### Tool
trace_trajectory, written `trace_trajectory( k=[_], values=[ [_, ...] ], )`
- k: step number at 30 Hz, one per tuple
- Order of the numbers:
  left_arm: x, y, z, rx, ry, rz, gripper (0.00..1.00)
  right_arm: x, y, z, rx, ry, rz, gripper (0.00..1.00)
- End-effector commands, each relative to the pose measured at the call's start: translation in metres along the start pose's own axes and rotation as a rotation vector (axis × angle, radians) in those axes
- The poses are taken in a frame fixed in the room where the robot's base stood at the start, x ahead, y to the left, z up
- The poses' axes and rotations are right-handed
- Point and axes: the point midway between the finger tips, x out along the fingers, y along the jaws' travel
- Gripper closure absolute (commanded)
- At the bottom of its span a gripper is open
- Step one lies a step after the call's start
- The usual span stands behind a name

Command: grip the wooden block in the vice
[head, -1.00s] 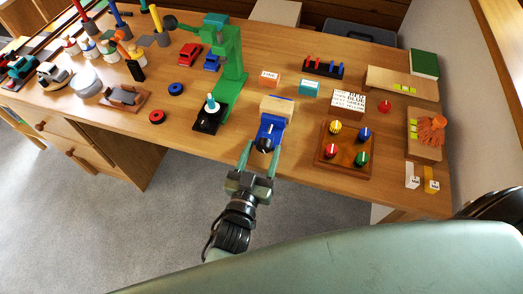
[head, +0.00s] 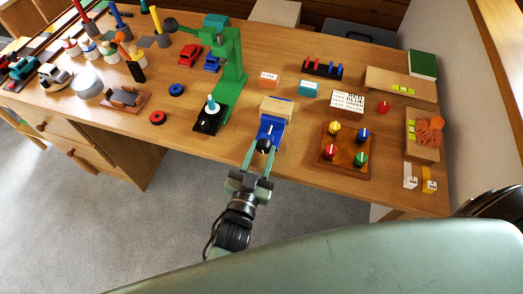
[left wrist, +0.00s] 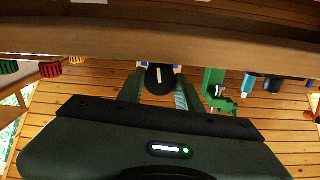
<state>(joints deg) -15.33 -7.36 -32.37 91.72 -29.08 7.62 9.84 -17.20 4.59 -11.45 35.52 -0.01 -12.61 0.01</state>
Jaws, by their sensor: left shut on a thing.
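The blue vice (head: 269,130) stands at the front edge of the workbench. The pale wooden block (head: 277,106) is at the vice's far end, at its jaws; I cannot tell whether the jaws touch it. The vice's dark round knob with a white mark (head: 264,145) faces me. My left gripper (head: 263,152) is shut on this knob. In the left wrist view the black knob (left wrist: 159,77) sits between the two green fingers, and the bench edge hides most of the vice. My right gripper is in neither view.
A brown board with coloured knobs (head: 345,170) lies right of the vice. Open floor lies in front of the workbench (head: 190,146).

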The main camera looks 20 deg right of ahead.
Motion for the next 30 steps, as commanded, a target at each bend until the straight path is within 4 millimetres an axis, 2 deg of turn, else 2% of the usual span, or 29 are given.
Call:
trace_trajectory(
  k=[2, 3, 5, 14, 17, 27, 30],
  values=[
    [0.000, 0.000, 0.000, -0.001, 0.000, 0.000, 1.00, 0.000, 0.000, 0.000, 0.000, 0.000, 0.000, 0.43],
    [0.000, 0.000, 0.000, -0.001, 0.000, 0.000, 0.59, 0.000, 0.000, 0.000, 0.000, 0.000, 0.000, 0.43],
    [0.000, 0.000, 0.000, -0.001, 0.000, 0.000, 0.43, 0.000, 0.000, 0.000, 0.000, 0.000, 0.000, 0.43],
    [-0.001, 0.000, 0.000, -0.002, 0.000, 0.000, 0.43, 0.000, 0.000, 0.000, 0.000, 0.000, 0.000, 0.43],
    [-0.006, 0.000, 0.001, -0.001, -0.002, 0.000, 0.43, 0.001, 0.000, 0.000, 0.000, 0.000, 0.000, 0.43],
    [-0.061, 0.000, 0.002, -0.002, -0.003, 0.000, 0.43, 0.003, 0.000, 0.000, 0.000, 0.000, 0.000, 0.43],
    [-0.072, 0.000, 0.001, -0.002, -0.001, 0.000, 0.43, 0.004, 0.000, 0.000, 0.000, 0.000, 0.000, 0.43]
  ],
)
